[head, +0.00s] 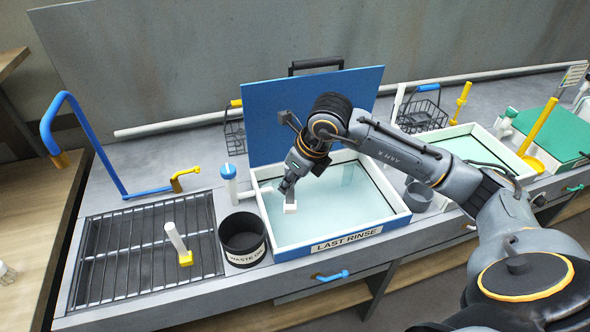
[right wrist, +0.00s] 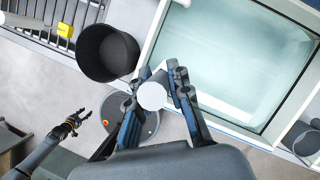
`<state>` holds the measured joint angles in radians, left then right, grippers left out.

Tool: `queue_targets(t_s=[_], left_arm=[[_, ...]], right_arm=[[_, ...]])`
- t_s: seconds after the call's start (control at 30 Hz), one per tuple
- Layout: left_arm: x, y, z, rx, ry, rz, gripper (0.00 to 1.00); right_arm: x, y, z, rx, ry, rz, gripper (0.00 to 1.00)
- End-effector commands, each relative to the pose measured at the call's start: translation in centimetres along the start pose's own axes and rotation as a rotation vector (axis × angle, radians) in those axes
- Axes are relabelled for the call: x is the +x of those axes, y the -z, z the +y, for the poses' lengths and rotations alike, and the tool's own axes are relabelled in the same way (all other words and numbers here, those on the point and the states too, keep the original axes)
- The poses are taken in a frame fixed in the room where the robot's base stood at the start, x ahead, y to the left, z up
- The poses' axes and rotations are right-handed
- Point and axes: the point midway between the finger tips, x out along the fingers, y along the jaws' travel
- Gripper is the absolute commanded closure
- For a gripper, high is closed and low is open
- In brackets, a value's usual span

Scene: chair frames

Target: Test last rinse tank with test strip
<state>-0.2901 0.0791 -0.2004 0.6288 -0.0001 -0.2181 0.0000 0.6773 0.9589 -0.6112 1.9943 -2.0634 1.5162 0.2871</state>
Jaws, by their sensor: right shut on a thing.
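The last rinse tank (head: 341,238) is an open white-rimmed basin of pale, clear water with a "LAST RINSE" label on its front. My right gripper (head: 290,198) is over the tank's left part, pointing down. It is shut on a small white piece (head: 290,208), which shows as a round white end in the right wrist view (right wrist: 152,96). I cannot tell whether this is the test strip or whether it touches the water. A white cylinder with a blue top (head: 229,180) stands left of the tank. My left gripper (right wrist: 80,118) looks open and empty in the right wrist view.
A black waste bin (head: 243,241) stands close to the tank's left side. A dark drain rack (head: 150,250) with a white-and-yellow tool (head: 178,243) lies farther left. A blue panel (head: 270,110) stands behind the tank. Another basin (head: 470,148) is at the right.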

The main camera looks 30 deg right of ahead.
Motion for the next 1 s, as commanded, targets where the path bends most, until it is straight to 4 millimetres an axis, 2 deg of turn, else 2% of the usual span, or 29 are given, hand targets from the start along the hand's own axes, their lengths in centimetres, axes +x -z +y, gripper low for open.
queue_targets(t_s=[0.1,0.2,0.37,1.0], left_arm=[[-0.3,-0.8,0.1,0.0,-0.001,-0.013,0.58],[-0.3,-1.3,0.1,0.0,-0.001,-0.021,0.58],[0.1,-1.6,0.1,0.0,-0.002,-0.025,0.58],[4.5,-1.9,0.2,0.0,-0.001,-0.022,0.58]], right_arm=[[-0.5,-0.3,-1.2,0.141,0.057,0.0,1.0],[-0.6,-0.3,-1.9,0.211,0.086,0.001,1.0],[0.1,0.0,-2.1,0.241,0.098,0.002,1.0],[7.0,2.9,-2.0,0.237,0.095,0.004,1.0]])
